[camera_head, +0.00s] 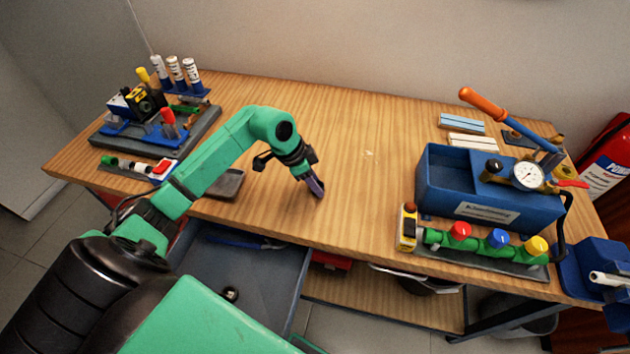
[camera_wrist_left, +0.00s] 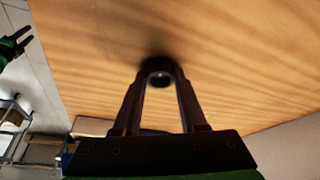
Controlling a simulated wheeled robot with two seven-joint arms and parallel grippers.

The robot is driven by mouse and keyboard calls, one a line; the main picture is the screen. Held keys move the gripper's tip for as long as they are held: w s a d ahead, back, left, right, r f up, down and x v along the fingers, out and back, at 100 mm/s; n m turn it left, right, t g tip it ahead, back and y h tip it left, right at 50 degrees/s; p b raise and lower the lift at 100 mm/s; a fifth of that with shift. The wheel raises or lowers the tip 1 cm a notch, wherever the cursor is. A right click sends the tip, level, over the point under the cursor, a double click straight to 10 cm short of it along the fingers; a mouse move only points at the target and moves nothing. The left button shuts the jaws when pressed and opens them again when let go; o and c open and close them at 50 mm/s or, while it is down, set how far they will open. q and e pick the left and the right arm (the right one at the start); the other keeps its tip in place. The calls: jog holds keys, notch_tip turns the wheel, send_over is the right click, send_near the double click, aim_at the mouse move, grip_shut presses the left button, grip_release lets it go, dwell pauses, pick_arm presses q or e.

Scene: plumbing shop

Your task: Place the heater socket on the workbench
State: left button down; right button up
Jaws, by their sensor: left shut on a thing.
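The heater socket (camera_wrist_left: 158,72) is a small dark round piece between my left fingertips in the left wrist view, close to the wooden workbench top. My left gripper (camera_head: 316,190) is shut on it above the front middle of the workbench (camera_head: 350,150). In the head view the socket is hidden or too small to make out. Whether it touches the wood I cannot tell. My right gripper (camera_wrist_left: 24,38) shows small at the upper left of the left wrist view, with its fingers apart and empty; it is outside the head view.
A blue test pump (camera_head: 490,190) and a valve manifold (camera_head: 480,245) stand at the right. A tool rack (camera_head: 155,125) stands at the back left, and a dark tray (camera_head: 228,184) lies behind my arm. An open drawer (camera_head: 285,285) juts from the front. The bench's middle is clear.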

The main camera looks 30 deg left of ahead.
pick_arm(q)
jog(key=shift+f, duration=0.15)
jog(key=shift+c, duration=2.3)
grip_release()
jog(key=b+v, duration=0.1)
jog(key=v, duration=1.1)
jog(key=shift+b, duration=0.4)
